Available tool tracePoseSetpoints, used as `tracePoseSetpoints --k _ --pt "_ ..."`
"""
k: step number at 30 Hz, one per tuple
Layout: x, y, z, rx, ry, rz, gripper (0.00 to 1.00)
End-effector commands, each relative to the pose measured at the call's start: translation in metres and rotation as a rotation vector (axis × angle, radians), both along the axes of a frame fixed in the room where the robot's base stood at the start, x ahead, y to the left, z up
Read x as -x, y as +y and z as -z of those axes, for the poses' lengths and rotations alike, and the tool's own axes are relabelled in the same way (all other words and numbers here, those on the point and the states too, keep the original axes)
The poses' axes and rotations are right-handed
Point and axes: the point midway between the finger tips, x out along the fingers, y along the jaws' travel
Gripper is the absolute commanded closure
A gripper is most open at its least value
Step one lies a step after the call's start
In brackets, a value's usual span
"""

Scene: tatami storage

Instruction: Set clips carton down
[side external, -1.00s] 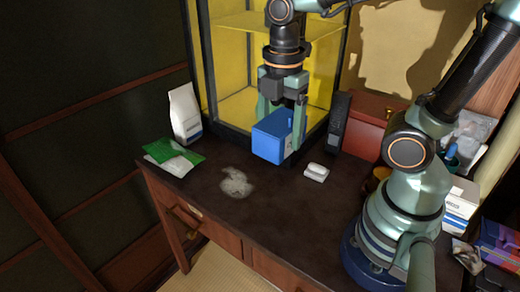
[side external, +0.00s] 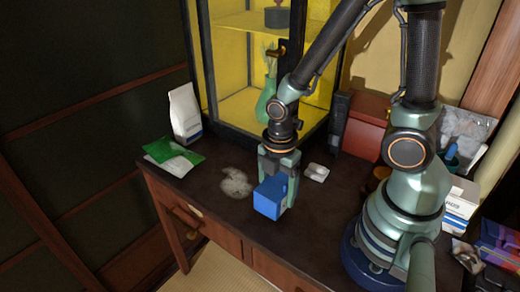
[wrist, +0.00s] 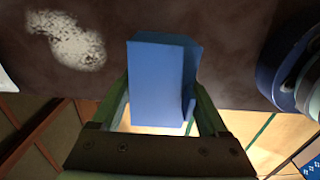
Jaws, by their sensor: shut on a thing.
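The clips carton is a blue box (side external: 269,197). It shows at the front part of the dark desk in the side view. In the wrist view the blue box (wrist: 160,82) fills the space between the two green fingers. My gripper (side external: 280,190) points down and is shut on the box. Whether the box's underside touches the desk or hangs just above it, I cannot tell. Part of the box is hidden by the fingers.
A pale powdery patch (side external: 237,182) lies left of the box. A white small item (side external: 316,172) is behind it to the right. The desk's front edge (side external: 240,233) is close.

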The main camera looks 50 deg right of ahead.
Motion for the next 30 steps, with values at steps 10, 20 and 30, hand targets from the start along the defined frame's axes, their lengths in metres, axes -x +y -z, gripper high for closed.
tracePoseSetpoints --k 10,20,30 --pt "0.001 0.000 0.032 0.001 0.005 0.000 0.80" --pt "0.000 0.000 0.035 0.000 0.000 0.000 0.80" --pt "0.000 0.000 0.038 0.000 0.000 0.000 0.00"
